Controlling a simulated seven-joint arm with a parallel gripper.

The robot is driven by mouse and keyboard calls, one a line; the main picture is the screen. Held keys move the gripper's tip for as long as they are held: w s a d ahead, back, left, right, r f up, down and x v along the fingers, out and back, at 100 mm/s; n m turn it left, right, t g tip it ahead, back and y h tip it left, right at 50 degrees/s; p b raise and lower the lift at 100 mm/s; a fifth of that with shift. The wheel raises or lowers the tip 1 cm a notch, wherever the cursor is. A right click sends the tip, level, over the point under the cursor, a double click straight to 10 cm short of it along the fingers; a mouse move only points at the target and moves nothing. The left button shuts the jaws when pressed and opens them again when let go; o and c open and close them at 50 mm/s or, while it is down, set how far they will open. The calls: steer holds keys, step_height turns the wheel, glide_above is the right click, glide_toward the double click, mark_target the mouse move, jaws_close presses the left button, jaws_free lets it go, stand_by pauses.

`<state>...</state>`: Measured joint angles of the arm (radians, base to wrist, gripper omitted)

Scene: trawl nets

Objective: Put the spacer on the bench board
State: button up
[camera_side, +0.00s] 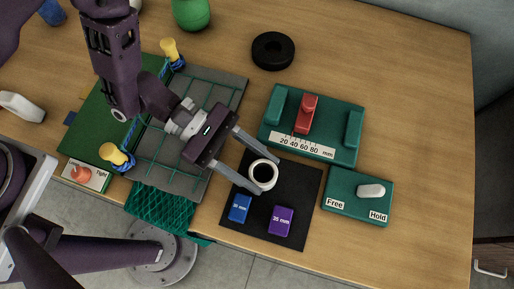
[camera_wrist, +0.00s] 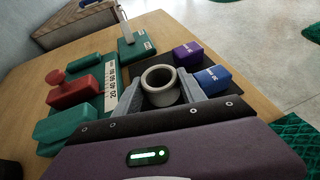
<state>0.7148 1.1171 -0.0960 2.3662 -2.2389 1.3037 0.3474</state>
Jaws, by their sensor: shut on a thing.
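My gripper (camera_side: 269,175) is shut on a cream hollow ring (camera_side: 263,186), with one finger on each side of it. The ring is upright, its dark opening facing up, over the black board (camera_side: 293,236); I cannot tell whether it touches the board. In the wrist view the ring (camera_wrist: 160,99) sits between the grey fingers. A blue block (camera_side: 239,208) and a purple block (camera_side: 281,221) marked 35 mm lie on the black board. The blue block's mm label is hard to read. No label names the spacer or the bench board.
A green gauge (camera_side: 350,145) with a red slider (camera_side: 306,113) and a 20-to-80 mm scale stands behind the black board. A green Free/Hold box (camera_side: 357,207) with a white knob is to its right. A netted grey panel (camera_side: 232,88) lies left. The table's right side is clear.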

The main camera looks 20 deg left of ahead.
steer(key=shift+f, duration=0.1)
steer(key=o, duration=1.1)
steer(key=shift+r, duration=0.2)
steer(key=v, duration=0.7)
steer(key=shift+w+a+r, duration=0.1)
steer(key=shift+a, duration=0.1)
